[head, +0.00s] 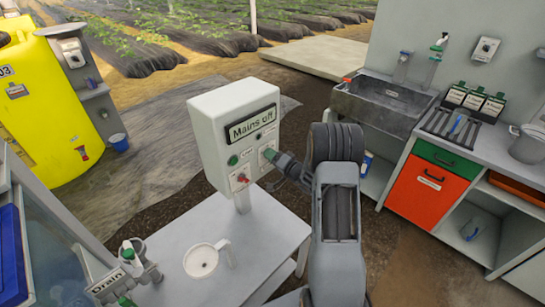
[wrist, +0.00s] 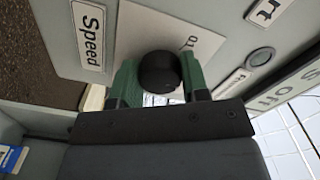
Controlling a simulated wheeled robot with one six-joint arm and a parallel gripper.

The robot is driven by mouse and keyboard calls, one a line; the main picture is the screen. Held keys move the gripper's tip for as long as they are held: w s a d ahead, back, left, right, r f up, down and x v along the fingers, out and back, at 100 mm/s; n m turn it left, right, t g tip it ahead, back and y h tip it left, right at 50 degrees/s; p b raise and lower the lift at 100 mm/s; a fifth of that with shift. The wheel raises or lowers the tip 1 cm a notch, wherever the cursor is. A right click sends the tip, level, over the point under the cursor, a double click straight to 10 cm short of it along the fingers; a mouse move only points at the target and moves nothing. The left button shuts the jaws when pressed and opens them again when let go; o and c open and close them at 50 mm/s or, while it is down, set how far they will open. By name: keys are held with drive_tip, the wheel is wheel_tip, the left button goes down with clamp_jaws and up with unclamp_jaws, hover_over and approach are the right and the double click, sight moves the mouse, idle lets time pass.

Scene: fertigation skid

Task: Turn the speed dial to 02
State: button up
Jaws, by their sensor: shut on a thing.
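The speed dial (wrist: 158,72) is a round black knob on a pale scale plate (wrist: 135,25) in the wrist view. A label reading Speed (wrist: 90,35) is beside it. One mark beside the knob looks like 01; the other marks and the knob's pointer are hidden or cannot be made out. My gripper (wrist: 160,80) has its green fingers on either side of the knob and is shut on it. In the head view my gripper (head: 271,156) reaches the front of the white control box (head: 215,125), and the dial is hidden behind it.
A white jug (head: 202,262) stands on the grey table (head: 262,240) below. A sink (head: 385,100) and cabinets are to the right.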

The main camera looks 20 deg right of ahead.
drive_tip(key=o, duration=0.9)
drive_tip(key=b+v, duration=0.2)
drive_tip(key=v, duration=1.2)
drive_tip(key=shift+w, duration=0.1)
